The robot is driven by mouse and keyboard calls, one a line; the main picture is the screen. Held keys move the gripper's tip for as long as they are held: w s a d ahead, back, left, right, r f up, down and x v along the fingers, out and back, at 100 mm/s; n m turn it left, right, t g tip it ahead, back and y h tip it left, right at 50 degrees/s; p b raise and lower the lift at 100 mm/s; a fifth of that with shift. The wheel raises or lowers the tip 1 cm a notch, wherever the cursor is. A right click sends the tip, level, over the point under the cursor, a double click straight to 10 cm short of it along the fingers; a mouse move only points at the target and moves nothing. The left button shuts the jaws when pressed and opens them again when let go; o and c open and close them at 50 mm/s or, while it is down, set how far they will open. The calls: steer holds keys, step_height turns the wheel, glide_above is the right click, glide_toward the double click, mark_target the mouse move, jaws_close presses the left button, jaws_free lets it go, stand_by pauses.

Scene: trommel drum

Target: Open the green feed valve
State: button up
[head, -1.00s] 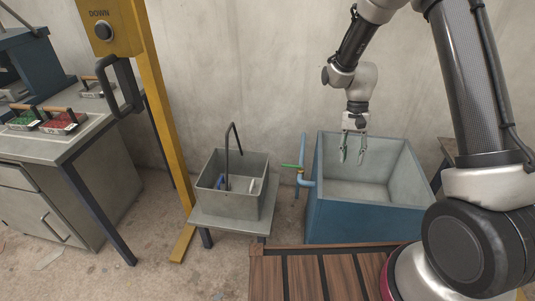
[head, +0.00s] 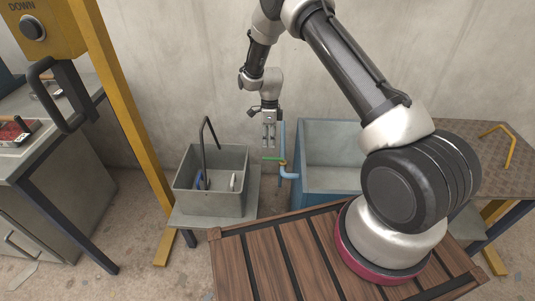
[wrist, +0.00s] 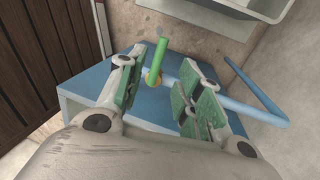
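The green feed valve handle (head: 273,158) is a short lever on a blue pipe (head: 288,174) between the grey bin and the blue tank (head: 330,190). My gripper (head: 268,144) points down just above the handle in the head view. In the wrist view, the green handle (wrist: 153,52) rises from a brass valve body (wrist: 153,78) and lies between my two open fingers (wrist: 163,62). Clear space shows on both sides of the handle. I cannot tell the exact height between fingertips and handle.
A grey bin (head: 240,178) with a dark upright hook stands left of the valve. A wooden slatted deck (head: 265,262) lies in front. A yellow post (head: 128,125) stands at left and a table (head: 480,165) at right. The wall is close behind.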

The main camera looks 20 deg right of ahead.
mark_target(273, 159)
steer(key=f, duration=0.3)
steer(key=s+f, duration=0.1)
steer(key=f, duration=0.3)
steer(key=shift+s+a, duration=0.15)
steer(key=shift+s, duration=0.05)
jaws_close()
